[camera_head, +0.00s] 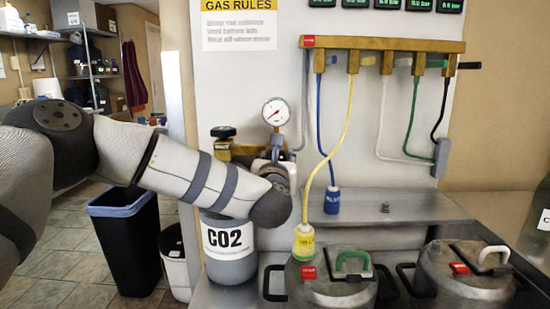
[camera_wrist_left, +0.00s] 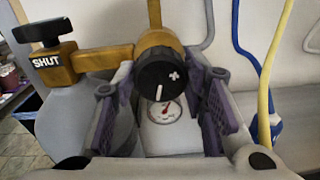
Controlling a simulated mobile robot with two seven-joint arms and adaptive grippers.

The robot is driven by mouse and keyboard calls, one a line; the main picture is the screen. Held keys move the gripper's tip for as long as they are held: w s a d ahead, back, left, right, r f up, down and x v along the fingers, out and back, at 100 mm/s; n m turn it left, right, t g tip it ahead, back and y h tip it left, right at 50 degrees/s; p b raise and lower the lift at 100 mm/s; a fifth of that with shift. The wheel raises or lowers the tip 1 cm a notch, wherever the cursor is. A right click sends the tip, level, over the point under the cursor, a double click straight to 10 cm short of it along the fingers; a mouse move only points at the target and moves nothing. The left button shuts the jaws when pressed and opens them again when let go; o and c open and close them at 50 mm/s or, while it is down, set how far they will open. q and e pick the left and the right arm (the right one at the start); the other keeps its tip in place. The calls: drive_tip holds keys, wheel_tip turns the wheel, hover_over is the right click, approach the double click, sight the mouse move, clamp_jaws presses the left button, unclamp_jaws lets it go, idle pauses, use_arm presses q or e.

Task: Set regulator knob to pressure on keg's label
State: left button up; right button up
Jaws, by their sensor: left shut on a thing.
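My left gripper (camera_head: 277,152) reaches in at the regulator beside the CO2 cylinder (camera_head: 228,266). In the left wrist view, its purple-padded fingers (camera_wrist_left: 161,88) are shut on the black regulator knob (camera_wrist_left: 163,80), one on each side. The knob has a white pointer line pointing down and a plus mark at upper right. It is hidden behind the gripper in the head view. The round gauge (camera_head: 276,112) above the regulator has a red needle. Two metal kegs (camera_head: 337,290) (camera_head: 464,280) stand at the front; no readable pressure label shows on them.
A black valve handle (camera_wrist_left: 42,29) marked SHUT sits left of the knob. A brass manifold (camera_head: 385,44) carries blue, yellow, green and black hoses. The yellow coupler (camera_head: 304,243) sits on the left keg; the blue coupler (camera_head: 332,201) rests on the metal shelf (camera_head: 405,207).

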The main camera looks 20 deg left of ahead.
use_arm(q)
drive_tip(key=m+p, duration=0.2)
drive_tip(key=m, duration=2)
drive_tip(key=shift+m+y, duration=0.4)
use_arm(e)
drive_tip(key=shift+t, duration=0.6)
drive_tip(key=w+r, duration=0.2)
drive_tip(key=w, duration=0.1)
drive_tip(key=shift+r, duration=0.4)
use_arm(q)
drive_tip(key=o, duration=1.2)
drive_tip(key=shift+c, duration=0.2)
drive_tip(key=shift+d, duration=0.1)
